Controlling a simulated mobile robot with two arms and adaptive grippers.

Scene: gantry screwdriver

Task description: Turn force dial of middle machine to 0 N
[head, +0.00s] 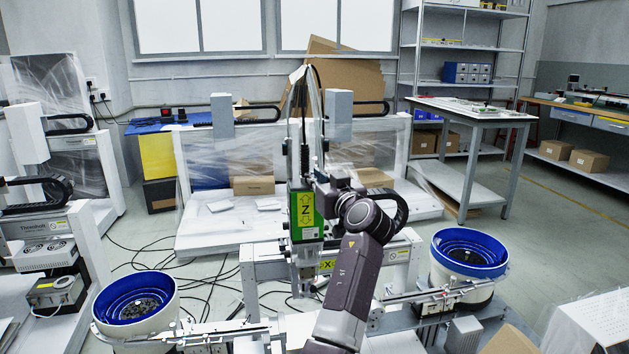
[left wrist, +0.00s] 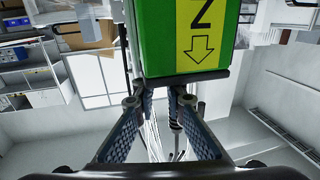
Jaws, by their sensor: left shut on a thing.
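The middle machine's green Z unit (head: 306,216) stands upright at the centre of the head view, with a yellow arrow label. In the left wrist view the green block (left wrist: 157,40) fills the top, just beyond the fingers. My left gripper (left wrist: 159,101) reaches up to its lower edge and is shut on a small part there. I cannot make out that part clearly. In the head view my left wrist covers the gripper and the near right side of the unit. I cannot read a force dial or its setting. My right gripper is not in view.
A blue-rimmed feeder bowl stands on the left (head: 137,298) and another on the right (head: 470,252), with feed rails leading to the middle machine. A second machine (head: 45,235) stands at the far left. Cables lie on the floor behind. A table (head: 468,110) stands back right.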

